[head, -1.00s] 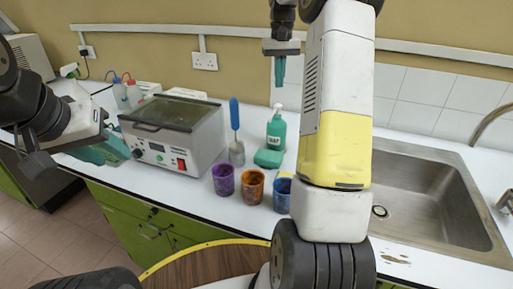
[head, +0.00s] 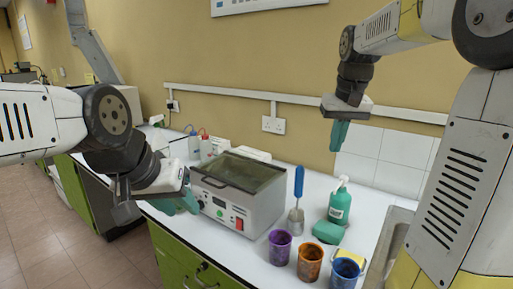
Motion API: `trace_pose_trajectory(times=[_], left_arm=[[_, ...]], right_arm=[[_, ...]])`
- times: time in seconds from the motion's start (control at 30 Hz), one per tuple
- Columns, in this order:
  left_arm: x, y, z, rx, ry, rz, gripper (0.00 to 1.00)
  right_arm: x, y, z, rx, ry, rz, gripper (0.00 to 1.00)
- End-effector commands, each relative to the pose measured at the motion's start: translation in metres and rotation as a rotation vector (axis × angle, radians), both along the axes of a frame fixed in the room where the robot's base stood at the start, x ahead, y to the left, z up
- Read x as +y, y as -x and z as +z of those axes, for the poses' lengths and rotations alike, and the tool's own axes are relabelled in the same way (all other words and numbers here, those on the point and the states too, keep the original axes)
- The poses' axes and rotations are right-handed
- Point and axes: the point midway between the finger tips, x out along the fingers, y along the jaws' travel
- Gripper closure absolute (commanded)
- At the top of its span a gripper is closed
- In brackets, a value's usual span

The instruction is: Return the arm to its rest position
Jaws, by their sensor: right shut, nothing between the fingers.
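My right gripper (head: 340,134) has teal fingers that point down and are shut and empty. It hangs in the air in front of the tiled wall, above the green soap bottle (head: 340,205) in the picture and apart from it. My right arm comes in from the right edge and bends at its elbow. My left gripper (head: 186,203) has teal fingers low beside the front left of the grey heating bath (head: 240,195). Its fingers are partly hidden by its own body, so their opening is unclear.
Purple (head: 279,248), orange (head: 309,263) and blue (head: 345,273) cups stand along the counter's front. A blue-handled tool in a metal holder (head: 296,220), a green sponge-like block (head: 329,232) and wash bottles (head: 206,147) stand behind. A sink edge (head: 388,245) is at right.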

Motion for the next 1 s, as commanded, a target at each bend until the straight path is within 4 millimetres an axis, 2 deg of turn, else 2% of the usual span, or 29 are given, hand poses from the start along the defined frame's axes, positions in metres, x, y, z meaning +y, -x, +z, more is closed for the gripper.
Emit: trace_pose_trajectory(times=[0.03, 0.17, 0.3, 0.4, 0.5, 0.7, 1.0], left_arm=[[0.0, 0.0, 0.0, 0.0, 0.0, 0.0, 0.64], [0.0, 0.0, 0.0, 0.0, 0.0, 0.0, 0.64], [0.0, 0.0, 0.0, 0.0, 0.0, 0.0, 0.64], [0.0, 0.0, 0.0, 0.0, 0.0, 0.0, 0.64], [0.0, 0.0, 0.0, 0.0, 0.0, 0.0, 0.64], [0.0, 0.0, 0.0, 0.0, 0.0, 0.0, 0.64], [0.0, 0.0, 0.0, 0.0, 0.0, 0.0, 0.64]], right_arm=[[0.01, 0.022, 0.003, -0.033, -0.008, 0.012, 1.0], [0.032, 0.072, -0.001, -0.114, -0.034, 0.036, 1.0], [0.052, 0.123, -0.017, -0.196, -0.07, 0.057, 1.0], [0.063, 0.152, -0.032, -0.245, -0.096, 0.068, 1.0], [0.07, 0.173, -0.045, -0.28, -0.118, 0.076, 1.0], [0.076, 0.189, -0.058, -0.308, -0.136, 0.081, 1.0], [0.076, 0.189, -0.059, -0.308, -0.136, 0.081, 1.0]])
